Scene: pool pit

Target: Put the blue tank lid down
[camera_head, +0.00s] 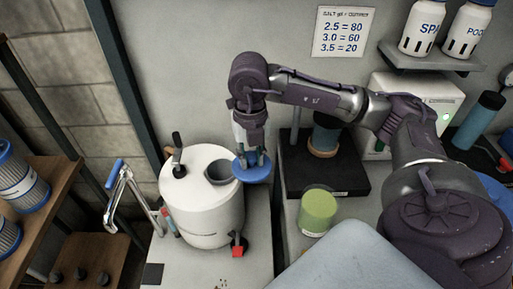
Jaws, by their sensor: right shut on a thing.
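The blue tank lid (251,174) is a round blue disc in the head view. My right gripper (251,157) is shut on it from above, fingers pointing down. The lid hangs beside the open grey mouth (219,173) of the white tank (203,213), overlapping the tank's right upper edge in the picture. I cannot tell whether the lid touches the tank. My left gripper is not in view.
A green cylinder (318,212) stands right of the tank, before a black platform (345,178) bearing a dark blue and tan item (325,135). A wooden shelf (45,200) with filter cartridges (18,178) is at left. A red-handled valve (238,250) sticks out low on the tank.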

